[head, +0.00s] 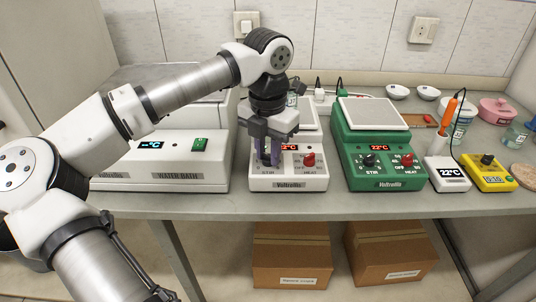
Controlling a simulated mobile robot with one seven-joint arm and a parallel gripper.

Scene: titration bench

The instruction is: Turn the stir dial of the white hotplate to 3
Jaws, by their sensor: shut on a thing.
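The white hotplate (289,184) stands at the front edge of the bench, with a lit 22°C display and a red heat dial (309,160) at the right of its panel. My gripper (268,160) reaches down over the left of that panel, where the stir dial sits. It is shut on the stir dial. The fingers hide the dial and most of its scale, so its setting cannot be read.
A green hotplate (385,170) with its own stir and heat dials stands close on the right. A water bath (160,160) stands close on the left. A white meter (447,174) and a yellow meter (487,174) sit farther right.

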